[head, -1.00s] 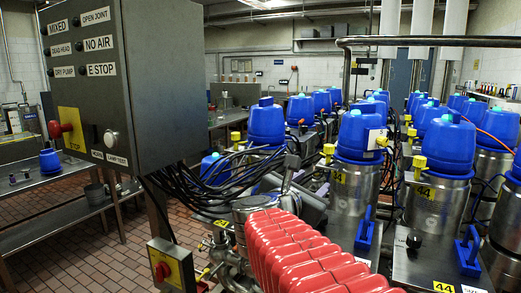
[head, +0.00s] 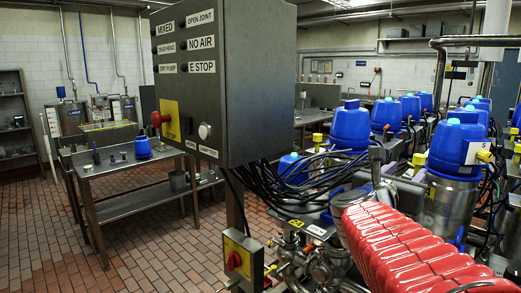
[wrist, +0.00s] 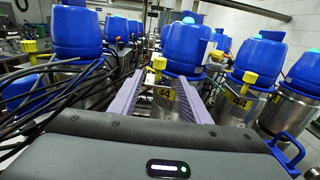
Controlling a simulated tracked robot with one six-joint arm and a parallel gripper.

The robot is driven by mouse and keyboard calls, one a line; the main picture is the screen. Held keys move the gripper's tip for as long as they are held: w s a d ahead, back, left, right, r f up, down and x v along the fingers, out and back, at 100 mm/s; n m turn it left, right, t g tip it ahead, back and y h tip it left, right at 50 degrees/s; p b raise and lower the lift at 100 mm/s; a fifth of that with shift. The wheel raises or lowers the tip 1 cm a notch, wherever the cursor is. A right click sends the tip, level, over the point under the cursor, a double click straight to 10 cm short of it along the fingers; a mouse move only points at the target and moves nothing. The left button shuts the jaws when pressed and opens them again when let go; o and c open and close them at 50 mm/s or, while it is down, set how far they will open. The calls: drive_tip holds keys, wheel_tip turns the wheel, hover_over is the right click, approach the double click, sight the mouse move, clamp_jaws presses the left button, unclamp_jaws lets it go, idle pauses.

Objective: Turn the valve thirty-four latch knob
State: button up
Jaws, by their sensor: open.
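In the wrist view my gripper (wrist: 158,98) is open, its two purple fingers spread and pointing forward with nothing held between them. Ahead of it stand steel valves with blue caps (wrist: 186,47). A yellow knob-like fitting (wrist: 159,63) shows just beyond and between the fingertips. A yellow number tag (wrist: 165,93) shows between the fingers; it looks like 44, but the digits are hard to read. Another tag (wrist: 240,102) to the right reads 44. I cannot pick out a tag reading 34 or tell which knob is valve thirty-four's latch knob.
A grey control box (head: 225,80) stands left of the valves, with black cables (head: 290,170) below it. A yellow box with a red knob (head: 240,257) is lower down. A blue handle (wrist: 287,150) is right of my gripper. Tiled floor (head: 150,245) is free at left.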

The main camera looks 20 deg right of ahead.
sight(418, 160)
drive_tip(key=x, duration=1.1)
drive_tip(key=shift+w+d, duration=0.1)
drive_tip(key=shift+d, duration=0.15)
drive_tip(key=shift+c, duration=0.3)
drive_tip(key=c, duration=0.9)
drive_tip(key=shift+a, duration=0.15)
drive_tip(key=shift+c, duration=0.4)
